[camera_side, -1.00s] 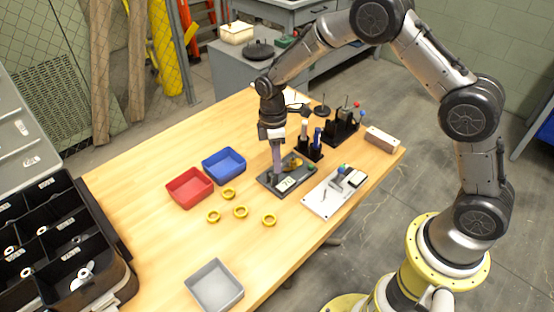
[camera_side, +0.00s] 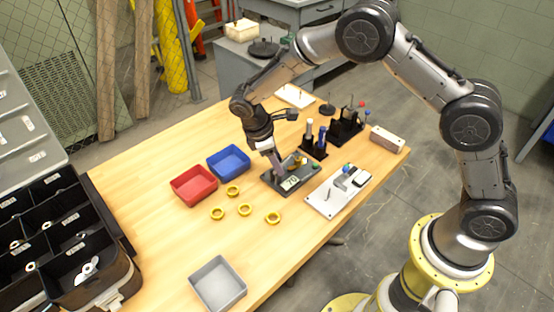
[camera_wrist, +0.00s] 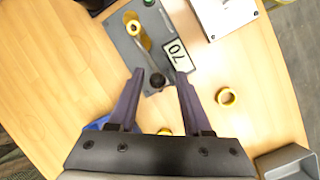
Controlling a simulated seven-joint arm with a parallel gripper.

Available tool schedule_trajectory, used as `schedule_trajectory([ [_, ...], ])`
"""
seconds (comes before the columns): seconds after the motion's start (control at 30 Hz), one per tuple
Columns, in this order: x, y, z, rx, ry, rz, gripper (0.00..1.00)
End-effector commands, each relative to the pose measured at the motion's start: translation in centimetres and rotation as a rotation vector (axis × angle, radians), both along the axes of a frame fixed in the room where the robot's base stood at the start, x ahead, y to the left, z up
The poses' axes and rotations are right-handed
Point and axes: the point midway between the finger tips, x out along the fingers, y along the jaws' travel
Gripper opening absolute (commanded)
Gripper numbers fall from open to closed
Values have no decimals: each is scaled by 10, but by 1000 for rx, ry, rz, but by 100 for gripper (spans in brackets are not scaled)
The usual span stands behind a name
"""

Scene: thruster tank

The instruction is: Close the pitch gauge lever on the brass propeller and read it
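The pitch gauge is a dark grey plate (camera_side: 272,181) on the table, with a white label reading "70" (camera_wrist: 178,54), which looks sideways in the wrist view. A brass piece, seemingly the propeller (camera_wrist: 135,30), sits on the plate. A thin lever runs from near the brass piece to a black ball knob (camera_wrist: 157,80). My gripper (camera_wrist: 159,73) is open, its two purple fingers apart on either side of the knob. I see gaps between knob and fingers. In the side view my gripper (camera_side: 278,170) leans over the plate and hides the knob.
Red bin (camera_side: 193,186), blue bin (camera_side: 228,162) and several brass rings (camera_side: 245,210) lie left of the gauge. A white plate with a fixture (camera_side: 325,201) is close on its right, black tool racks (camera_side: 345,128) behind. A grey bin (camera_side: 217,286) stands in front.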

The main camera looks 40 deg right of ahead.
Motion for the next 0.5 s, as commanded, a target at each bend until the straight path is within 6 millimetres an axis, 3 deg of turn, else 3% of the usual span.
schedule_trajectory([
  [0.33, 1, 1, 2, 2, -1, 0, 54],
  [0.5, 3, 7, 19, 3, -5, 0, 54],
])
